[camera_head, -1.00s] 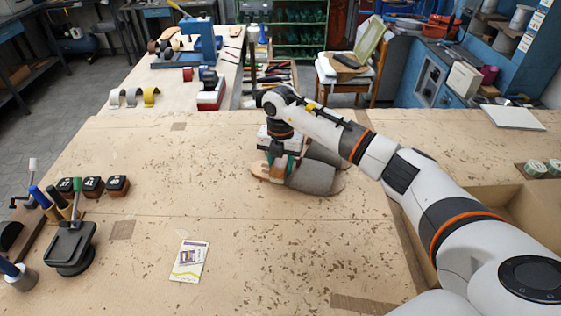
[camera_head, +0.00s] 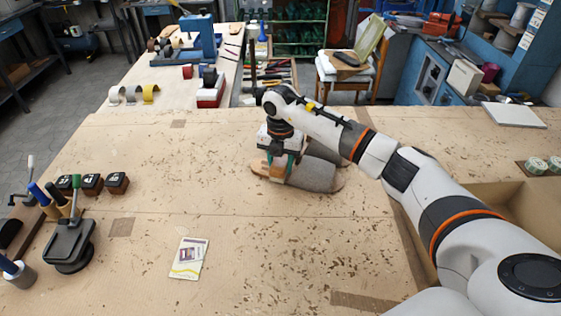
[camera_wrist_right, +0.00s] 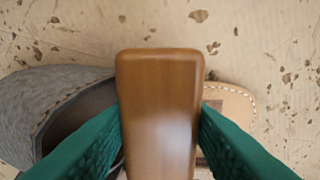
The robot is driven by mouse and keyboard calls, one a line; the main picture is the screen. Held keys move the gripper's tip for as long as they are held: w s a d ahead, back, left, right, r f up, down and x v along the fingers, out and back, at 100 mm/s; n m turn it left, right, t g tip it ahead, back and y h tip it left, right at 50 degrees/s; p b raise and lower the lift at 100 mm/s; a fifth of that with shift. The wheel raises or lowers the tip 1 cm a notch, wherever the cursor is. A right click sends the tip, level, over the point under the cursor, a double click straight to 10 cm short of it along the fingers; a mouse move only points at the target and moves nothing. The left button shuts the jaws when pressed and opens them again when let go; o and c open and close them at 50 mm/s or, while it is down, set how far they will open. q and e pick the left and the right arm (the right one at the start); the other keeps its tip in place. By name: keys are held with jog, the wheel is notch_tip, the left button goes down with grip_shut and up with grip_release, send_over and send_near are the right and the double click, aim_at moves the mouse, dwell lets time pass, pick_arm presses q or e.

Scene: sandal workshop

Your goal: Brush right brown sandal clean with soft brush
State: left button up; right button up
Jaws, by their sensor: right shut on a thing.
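A closed-toe sandal with a grey upper (camera_head: 312,174) and a tan sole lies on the workbench, toe to the right in the head view. Its grey upper also shows at the left of the right wrist view (camera_wrist_right: 45,95), with the tan footbed (camera_wrist_right: 232,100) at the right. My right gripper (camera_head: 277,172) is over the sandal's open heel end. Its green fingers are shut on a brown wooden brush (camera_wrist_right: 160,100). The bristles are hidden, so I cannot tell whether they touch the footbed. Part of a second grey sandal (camera_head: 324,150) shows behind the arm. My left gripper is out of view.
A leaflet (camera_head: 189,258) lies on the bench. Black stamp blocks (camera_head: 92,184) and a black press-like tool (camera_head: 70,243) stand at the left. A cardboard box (camera_head: 520,205) is at the right under my arm.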

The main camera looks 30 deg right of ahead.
jog(key=shift+w, duration=0.1)
jog(key=shift+w+d+b, duration=0.6)
jog(key=shift+w+d, duration=0.25)
jog(key=shift+d, duration=0.05)
dwell(0.4)
jog(key=shift+s+a+p, duration=0.75)
jog(key=shift+s+a, duration=0.15)
jog(key=shift+s, duration=0.1)
jog(key=shift+w, duration=0.1)
